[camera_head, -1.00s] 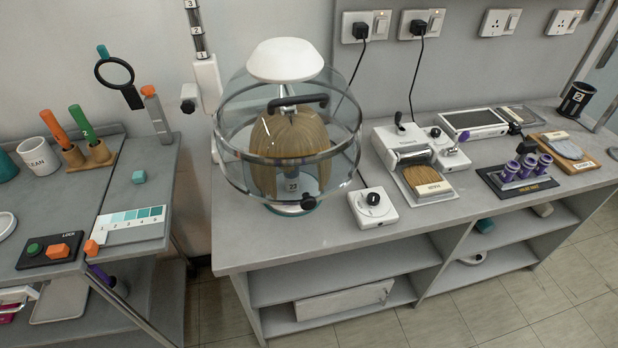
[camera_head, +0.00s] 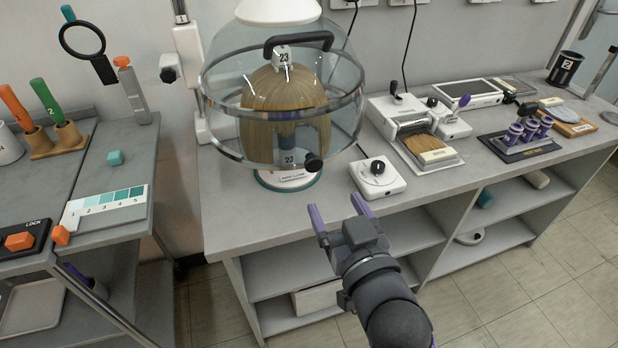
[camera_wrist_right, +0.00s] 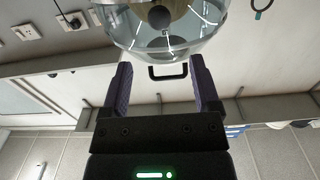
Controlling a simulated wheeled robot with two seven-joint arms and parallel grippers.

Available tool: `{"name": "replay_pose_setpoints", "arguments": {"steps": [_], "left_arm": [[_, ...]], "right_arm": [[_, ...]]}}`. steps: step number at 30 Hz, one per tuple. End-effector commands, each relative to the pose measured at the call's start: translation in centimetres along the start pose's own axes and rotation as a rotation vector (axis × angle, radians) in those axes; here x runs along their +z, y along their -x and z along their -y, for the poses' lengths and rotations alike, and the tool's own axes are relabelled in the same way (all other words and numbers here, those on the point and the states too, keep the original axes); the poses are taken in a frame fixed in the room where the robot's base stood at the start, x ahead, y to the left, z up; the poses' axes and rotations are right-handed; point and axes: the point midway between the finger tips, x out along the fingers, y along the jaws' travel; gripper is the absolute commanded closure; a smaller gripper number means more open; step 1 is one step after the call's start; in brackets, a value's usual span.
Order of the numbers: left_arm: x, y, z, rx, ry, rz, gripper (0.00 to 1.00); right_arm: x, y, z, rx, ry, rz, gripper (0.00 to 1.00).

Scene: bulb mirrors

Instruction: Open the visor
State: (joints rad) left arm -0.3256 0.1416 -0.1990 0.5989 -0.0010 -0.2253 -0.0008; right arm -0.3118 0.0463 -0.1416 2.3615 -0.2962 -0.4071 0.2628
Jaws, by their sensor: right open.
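The visor (camera_head: 222,95) is a clear dome with a metal band, set around a blond wig (camera_head: 285,105) on a stand. It looks lowered over the wig's front. A black bar handle (camera_head: 298,41) is on the dome's upper part, and a black knob (camera_head: 313,162) is at its lower front. My right gripper (camera_head: 337,208) is open and empty, in front of the counter edge, below and right of the dome, apart from it. In the right wrist view the dome (camera_wrist_right: 168,35) and the black handle (camera_wrist_right: 168,72) appear beyond and between the open purple fingers (camera_wrist_right: 158,62). My left gripper is not in view.
A white dial box (camera_head: 378,178) stands on the counter right of the dome. A white machine (camera_head: 415,125) and a rack of purple cylinders (camera_head: 520,135) are farther right. A grey side table (camera_head: 110,180) is at the left. The counter's front edge near the dome is clear.

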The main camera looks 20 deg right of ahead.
Motion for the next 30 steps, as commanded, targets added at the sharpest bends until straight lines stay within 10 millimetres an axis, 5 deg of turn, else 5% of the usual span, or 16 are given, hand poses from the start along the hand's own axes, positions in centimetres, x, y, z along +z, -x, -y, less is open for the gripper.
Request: {"name": "replay_pose_setpoints", "arguments": {"steps": [10, 21, 30], "left_arm": [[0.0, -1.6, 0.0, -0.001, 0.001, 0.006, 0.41], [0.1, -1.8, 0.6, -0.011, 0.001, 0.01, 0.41], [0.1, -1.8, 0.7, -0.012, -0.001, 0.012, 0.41]], "right_arm": [[0.2, -7.7, 0.0, -0.001, 0.002, 0.001, 0.21], [0.1, -8.9, 0.0, -0.001, 0.001, 0.003, 0.21], [0.1, -8.9, 0.0, -0.001, 0.001, 0.003, 0.8]]}}
